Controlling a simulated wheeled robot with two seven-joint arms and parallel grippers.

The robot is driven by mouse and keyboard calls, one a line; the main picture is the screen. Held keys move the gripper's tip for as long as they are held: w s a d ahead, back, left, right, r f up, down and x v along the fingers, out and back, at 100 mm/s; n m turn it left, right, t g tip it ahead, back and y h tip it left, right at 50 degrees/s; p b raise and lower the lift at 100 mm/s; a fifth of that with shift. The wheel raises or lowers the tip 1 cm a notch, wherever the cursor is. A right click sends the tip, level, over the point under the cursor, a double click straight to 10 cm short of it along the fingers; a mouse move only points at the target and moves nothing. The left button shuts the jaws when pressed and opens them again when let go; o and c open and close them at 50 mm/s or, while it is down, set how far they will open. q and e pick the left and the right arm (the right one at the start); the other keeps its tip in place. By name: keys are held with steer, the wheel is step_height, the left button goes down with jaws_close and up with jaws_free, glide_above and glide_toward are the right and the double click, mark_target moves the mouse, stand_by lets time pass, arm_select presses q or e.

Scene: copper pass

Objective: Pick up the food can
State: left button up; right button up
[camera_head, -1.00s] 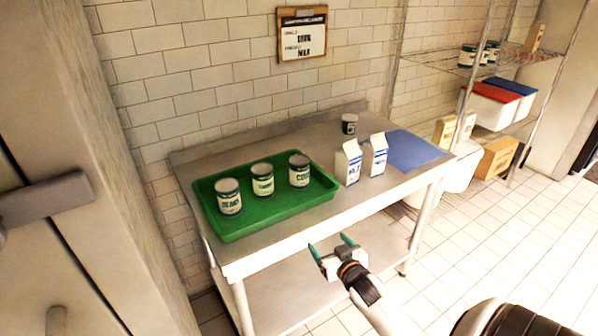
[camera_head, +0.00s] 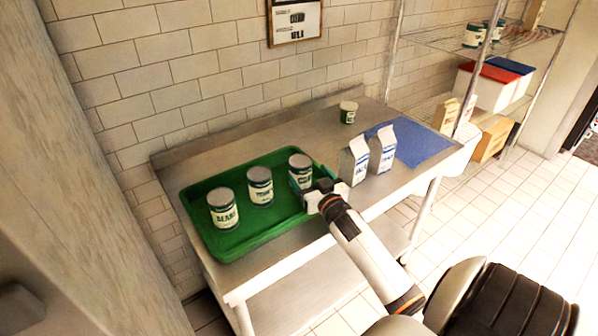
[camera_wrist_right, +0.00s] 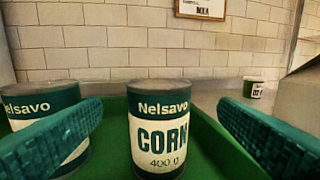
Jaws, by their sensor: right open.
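Three green and cream food cans stand upright in a green tray (camera_head: 262,236) on the steel table: a left can (camera_head: 222,208), a middle can (camera_head: 260,185) and a right can (camera_head: 300,163). The right can reads "Nelsavo CORN 400 g" in the right wrist view (camera_wrist_right: 160,130). My right gripper (camera_head: 309,189) is open at the near side of the corn can. In the right wrist view its green fingers (camera_wrist_right: 160,112) flank the corn can with gaps on both sides. The left finger partly hides a neighbouring can (camera_wrist_right: 45,105). My left gripper is not in view.
Two white milk cartons (camera_head: 354,160) (camera_head: 382,149) stand just right of the tray. A small dark green can (camera_head: 348,112) is behind them, and a blue mat (camera_head: 422,147) lies at the table's right. A wire shelf (camera_head: 445,40) holds cans and bins.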

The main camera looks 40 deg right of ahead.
mark_target(298, 160)
steer(key=shift+w+d+r, duration=0.1)
steer(key=shift+w+d, duration=0.15)
steer(key=shift+w, duration=0.45)
steer(key=shift+w+d, duration=0.1)
steer(key=shift+w, duration=0.3)
steer(key=x, duration=0.5)
steer(key=shift+r+p, duration=0.15)
steer(key=shift+p, duration=0.2)
steer(key=shift+w, duration=0.35)
arm_select(q)
steer(key=shift+w+a+r, duration=0.1)
steer(key=shift+w+r, duration=0.3)
steer(key=shift+w, duration=0.05)
arm_select(e)
steer(key=shift+s, duration=0.1)
steer(key=shift+c, duration=1.4)
arm_select(q)
steer(key=shift+s, duration=0.2)
arm_select(e)
steer(key=c, duration=1.1)
